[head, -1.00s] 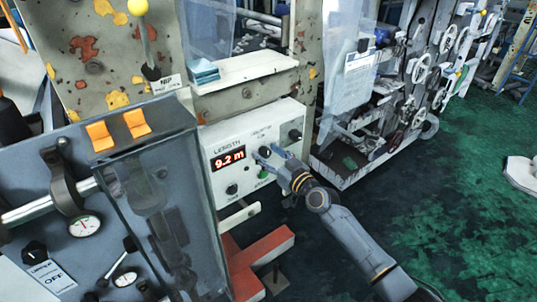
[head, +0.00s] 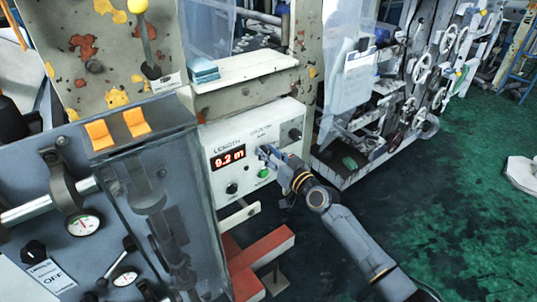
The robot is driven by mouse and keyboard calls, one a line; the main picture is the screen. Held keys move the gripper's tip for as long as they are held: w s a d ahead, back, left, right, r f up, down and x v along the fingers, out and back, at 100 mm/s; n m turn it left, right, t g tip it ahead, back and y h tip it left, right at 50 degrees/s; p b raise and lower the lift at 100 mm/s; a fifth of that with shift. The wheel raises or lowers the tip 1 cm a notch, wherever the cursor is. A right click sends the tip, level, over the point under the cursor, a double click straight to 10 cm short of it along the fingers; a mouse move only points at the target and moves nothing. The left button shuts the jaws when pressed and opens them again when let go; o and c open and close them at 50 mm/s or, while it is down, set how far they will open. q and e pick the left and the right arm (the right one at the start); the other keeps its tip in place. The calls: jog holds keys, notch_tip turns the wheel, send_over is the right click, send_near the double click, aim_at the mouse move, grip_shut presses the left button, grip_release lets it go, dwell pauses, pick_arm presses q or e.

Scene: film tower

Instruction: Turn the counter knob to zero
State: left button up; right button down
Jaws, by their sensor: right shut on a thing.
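The length counter box (head: 219,182) is a white panel in the middle of the head view. Its red display (head: 228,157) reads 0.2 m. My right gripper (head: 264,154) is at the panel's upper middle, shut on the counter knob, which its fingers mostly hide. A green button (head: 263,173) shows just below the fingers. A black knob (head: 295,134) is at the upper right of the panel and another black knob (head: 231,188) is at the lower left. My left gripper is not in view.
A grey console with a clear cover (head: 165,200) and orange switches (head: 137,123) stands at the left. A white shelf (head: 240,72) sits above the counter box. A red beam (head: 262,250) lies below it. Dark green floor (head: 440,210) is open at the right.

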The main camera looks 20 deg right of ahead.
jog(key=m, duration=0.4)
jog(key=shift+m+b, duration=0.3)
jog(key=m, duration=0.3)
jog(key=shift+d+m, duration=0.1)
jog(key=shift+m, duration=0.2)
jog(key=m, duration=0.4)
jog(key=shift+f, duration=0.1)
jog(key=shift+m, duration=1.8)
jog(key=shift+f+p, duration=0.1)
jog(key=shift+p, duration=0.2)
jog(key=c, duration=1)
grip_release()
jog(key=shift+d, duration=0.1)
